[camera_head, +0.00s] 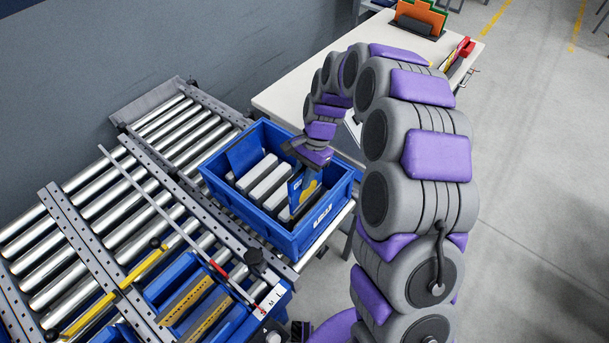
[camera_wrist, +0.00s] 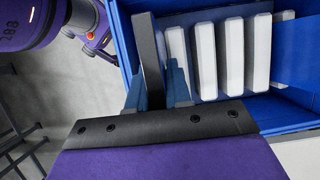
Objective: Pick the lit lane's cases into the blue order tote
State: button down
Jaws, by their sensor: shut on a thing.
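My gripper (camera_head: 309,154) is over the tote's right side, shut on a blue case with a yellow mark (camera_head: 303,190). That case hangs upright, its lower part inside the tote; I cannot tell if it touches the bottom. In the wrist view my gripper (camera_wrist: 158,85) reaches in beside the row. More blue cases with yellow-brown faces (camera_head: 186,300) sit in lanes at lower left. I cannot tell which lane is lit.
The roller conveyor (camera_head: 70,220) with metal rails fills the left. A yellow bar (camera_head: 115,288) and a thin rod with a red section cross it. A pale table (camera_head: 292,88) behind the tote holds orange and green panels (camera_head: 418,18).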

aim_at(307, 194)
jog(key=shift+d+p, duration=0.35)
jog(key=shift+d, duration=0.2)
jog(key=shift+a, duration=0.15)
jog(key=shift+f, duration=0.15)
dwell(0.5)
jog(key=shift+f, duration=4)
jog(key=c, duration=1)
grip_release()
jog(key=shift+o, duration=0.6)
